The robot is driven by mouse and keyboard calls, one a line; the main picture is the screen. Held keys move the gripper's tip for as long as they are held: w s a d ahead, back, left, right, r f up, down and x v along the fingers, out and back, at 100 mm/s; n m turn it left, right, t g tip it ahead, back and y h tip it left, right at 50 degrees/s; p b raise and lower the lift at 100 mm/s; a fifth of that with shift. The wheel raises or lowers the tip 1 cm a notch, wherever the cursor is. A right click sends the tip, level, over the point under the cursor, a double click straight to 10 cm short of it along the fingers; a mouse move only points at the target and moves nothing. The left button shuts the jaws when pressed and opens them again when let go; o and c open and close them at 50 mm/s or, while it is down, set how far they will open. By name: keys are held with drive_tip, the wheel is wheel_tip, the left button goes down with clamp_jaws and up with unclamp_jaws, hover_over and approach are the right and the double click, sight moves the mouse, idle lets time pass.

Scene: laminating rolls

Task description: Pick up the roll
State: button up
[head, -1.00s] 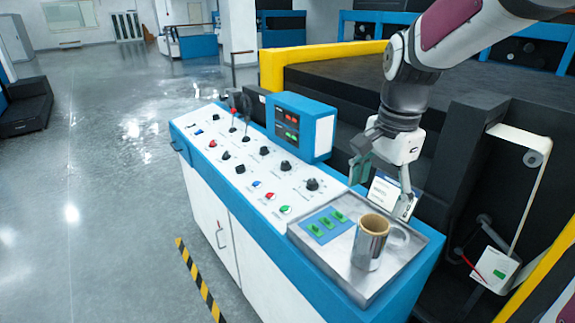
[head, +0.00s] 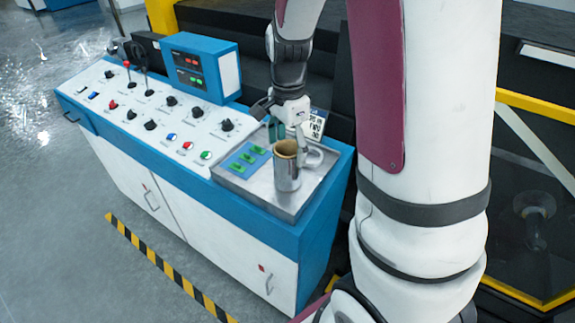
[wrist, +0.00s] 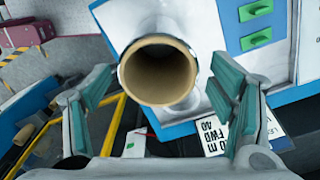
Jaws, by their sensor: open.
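A silver mug-like cylinder (head: 287,172) with a tan rim and a handle on its right stands upright on the metal tray (head: 312,196) at the console's near end. I cannot tell if this is the roll. The wrist view looks into its open tan mouth (wrist: 160,70). My gripper (head: 288,130) is just behind and above it in the head view. Its two green-padded fingers are spread open and empty. In the wrist view my gripper (wrist: 162,85) has a finger either side of the cylinder, with no visible contact. The cylinder's lower part is hidden in the wrist view.
Green switches on a blue plate (head: 246,160) sit left of the cylinder. A white printed card (head: 315,125) stands behind it. The console (head: 150,122) carries knobs and a blue display box (head: 200,66). Dark machinery lies behind.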

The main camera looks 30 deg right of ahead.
sight(287, 177)
wheel_tip(287, 177, down, 5)
drive_tip(key=shift+s+a+r+p, duration=0.1)
drive_tip(key=shift+a+p, duration=0.05)
drive_tip(key=shift+p, duration=0.15)
drive_tip(key=c, duration=1.3)
